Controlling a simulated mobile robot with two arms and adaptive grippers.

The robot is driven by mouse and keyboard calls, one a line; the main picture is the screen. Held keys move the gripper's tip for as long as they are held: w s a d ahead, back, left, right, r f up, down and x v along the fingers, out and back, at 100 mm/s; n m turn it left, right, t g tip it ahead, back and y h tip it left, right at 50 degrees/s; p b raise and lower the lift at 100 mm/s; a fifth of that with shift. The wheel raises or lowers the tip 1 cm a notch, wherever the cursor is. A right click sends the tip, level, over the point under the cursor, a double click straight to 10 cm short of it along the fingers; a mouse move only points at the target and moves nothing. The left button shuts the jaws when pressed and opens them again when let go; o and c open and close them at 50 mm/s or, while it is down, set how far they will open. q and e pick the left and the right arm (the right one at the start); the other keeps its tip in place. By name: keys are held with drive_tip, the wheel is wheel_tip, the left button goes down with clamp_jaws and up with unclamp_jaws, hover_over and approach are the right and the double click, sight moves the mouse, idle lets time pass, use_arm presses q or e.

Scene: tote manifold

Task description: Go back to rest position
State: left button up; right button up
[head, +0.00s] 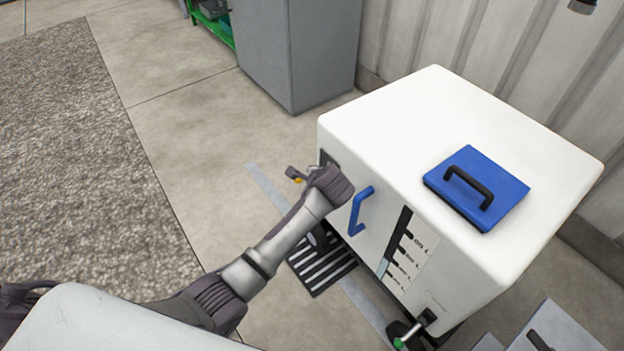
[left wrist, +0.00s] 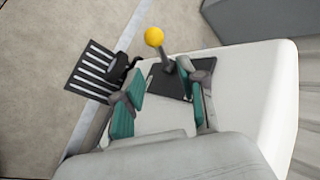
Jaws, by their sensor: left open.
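My left arm reaches up from the lower left in the head view to the front left edge of a white box-shaped unit (head: 440,110). The left gripper's fingertips are hidden there behind the wrist. In the left wrist view my left gripper (left wrist: 165,92) is open and empty, with teal pads on either side of a black plate. A lever with a yellow knob (left wrist: 154,37) rises from that plate on the white unit, beyond the fingertips. The yellow knob (head: 298,180) also shows in the head view, just left of the wrist. My right gripper is out of view.
A blue vertical handle (head: 359,210) is on the unit's front, close to my left wrist. A blue lid with a black handle (head: 476,187) lies on top. A black slotted grate (head: 322,268) is low beside the unit. A grey cabinet (head: 298,50) stands behind; floor at left is clear.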

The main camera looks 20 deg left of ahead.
use_arm(q)
drive_tip(key=shift+r, duration=0.1)
idle(0.4)
